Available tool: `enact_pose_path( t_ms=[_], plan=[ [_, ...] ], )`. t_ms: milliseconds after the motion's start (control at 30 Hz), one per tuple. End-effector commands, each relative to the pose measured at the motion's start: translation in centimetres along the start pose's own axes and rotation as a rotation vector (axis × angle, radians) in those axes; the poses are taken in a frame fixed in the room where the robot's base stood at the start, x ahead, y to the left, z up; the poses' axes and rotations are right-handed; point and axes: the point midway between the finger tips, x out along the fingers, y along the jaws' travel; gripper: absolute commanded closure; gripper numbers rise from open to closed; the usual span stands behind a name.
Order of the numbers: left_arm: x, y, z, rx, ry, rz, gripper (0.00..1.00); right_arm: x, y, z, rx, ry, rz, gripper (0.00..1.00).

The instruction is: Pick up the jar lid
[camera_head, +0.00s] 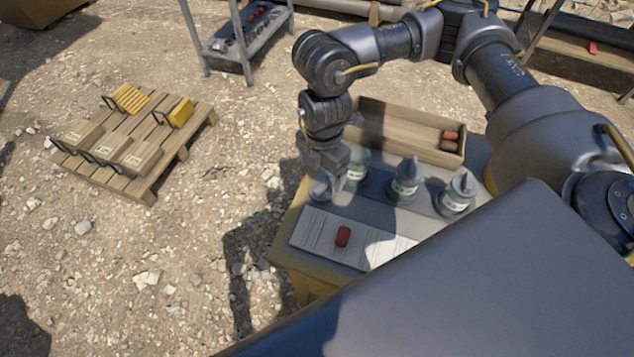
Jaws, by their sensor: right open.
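Three grey jars with pale labels stand in a row on the table: a left jar (356,171), a middle jar (405,184) and a right jar (457,195). The middle and right jars have dark pointed tops. The left jar's top is partly hidden by my right gripper. A small rounded grey piece, perhaps the jar lid (319,192), shows at the table's left edge, just under the fingers. My right gripper (322,182) is open, pointing down beside the left jar. I cannot tell whether it touches the grey piece. My left gripper is not in view.
A pallet (185,143) with boxes sits on gravel at left. A metal shelf (245,48) stands behind.

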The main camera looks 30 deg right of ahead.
Motion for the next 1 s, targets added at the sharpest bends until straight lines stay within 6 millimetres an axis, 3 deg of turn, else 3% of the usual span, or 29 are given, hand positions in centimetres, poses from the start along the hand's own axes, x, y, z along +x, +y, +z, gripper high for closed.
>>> enact_pose_path(
  t_ms=[100, 300, 467, 600, 800, 1000],
  plan=[
    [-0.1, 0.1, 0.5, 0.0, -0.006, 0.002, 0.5, 2.3, 0.9, 0.2, 0.004, 0.005, -0.015, 0.17],
    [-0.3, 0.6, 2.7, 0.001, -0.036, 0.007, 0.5, 4.2, 1.6, 0.6, 0.003, 0.005, -0.023, 0.17],
    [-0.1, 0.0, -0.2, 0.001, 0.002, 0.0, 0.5, 4.7, 1.7, 0.8, 0.006, 0.006, -0.025, 0.17],
    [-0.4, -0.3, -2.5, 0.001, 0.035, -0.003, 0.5, 6.5, 1.8, 1.1, 0.008, 0.008, -0.029, 0.17],
    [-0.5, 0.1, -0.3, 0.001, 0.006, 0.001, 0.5, 9.1, 1.9, 1.2, 0.006, 0.006, -0.027, 0.17],
    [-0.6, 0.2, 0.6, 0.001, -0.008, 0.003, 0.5, 9.6, 1.9, 1.2, 0.004, 0.005, -0.024, 0.17]
  ],
)
